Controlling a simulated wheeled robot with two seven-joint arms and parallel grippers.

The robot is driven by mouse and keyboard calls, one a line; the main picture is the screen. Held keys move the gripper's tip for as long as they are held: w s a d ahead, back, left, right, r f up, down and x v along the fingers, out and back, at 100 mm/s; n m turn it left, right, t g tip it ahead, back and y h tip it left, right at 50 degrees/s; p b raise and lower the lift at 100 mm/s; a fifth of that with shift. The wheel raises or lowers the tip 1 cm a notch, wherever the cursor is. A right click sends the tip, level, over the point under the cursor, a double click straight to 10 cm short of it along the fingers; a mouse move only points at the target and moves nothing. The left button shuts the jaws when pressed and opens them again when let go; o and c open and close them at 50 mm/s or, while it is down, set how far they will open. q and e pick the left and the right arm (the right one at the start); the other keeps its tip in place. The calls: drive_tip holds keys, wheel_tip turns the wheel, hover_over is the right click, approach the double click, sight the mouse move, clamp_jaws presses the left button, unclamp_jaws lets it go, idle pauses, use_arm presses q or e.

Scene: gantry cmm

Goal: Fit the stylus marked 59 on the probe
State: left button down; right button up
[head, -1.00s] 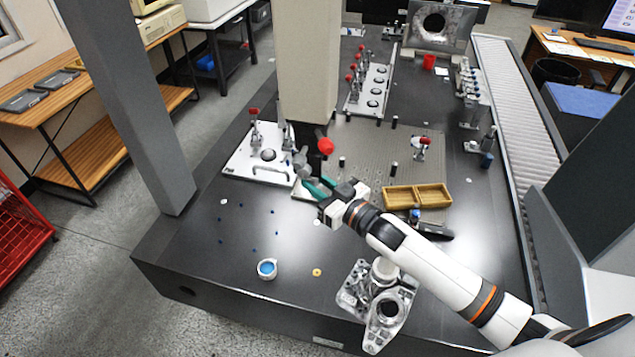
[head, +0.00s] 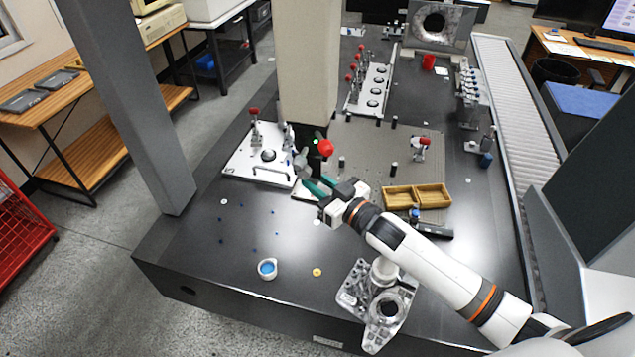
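My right gripper (head: 312,180) comes in from the right over the middle of the black table. Its two green fingers stand apart, and I see nothing held between them. A small grey part (head: 301,158), possibly the probe, is just beyond the fingertips, below the pale gantry column (head: 308,60). I cannot tell whether the fingers touch it. A red ball (head: 325,147) is beside it. A wooden tray (head: 417,207) with two compartments lies right of the gripper. No number 59 is readable, so I cannot pick out the stylus. My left gripper is not in view.
A white fixture plate (head: 240,168) with clamps is left of the gripper. A metal casting (head: 350,298) and a white ring with blue inside (head: 267,269) are near the front. A grey plate (head: 370,150) lies behind. The front left of the table is mostly clear.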

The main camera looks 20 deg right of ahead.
drive_tip(key=shift+f, duration=0.1)
drive_tip(key=o, duration=1)
drive_tip(key=shift+s, duration=0.1)
drive_tip(key=shift+s+d+f, duration=0.1)
drive_tip(key=shift+s+d, duration=0.05)
drive_tip(key=shift+s, duration=0.15)
drive_tip(key=b+v, duration=0.3)
drive_tip(key=v, duration=0.8)
drive_tip(key=shift+s, duration=0.1)
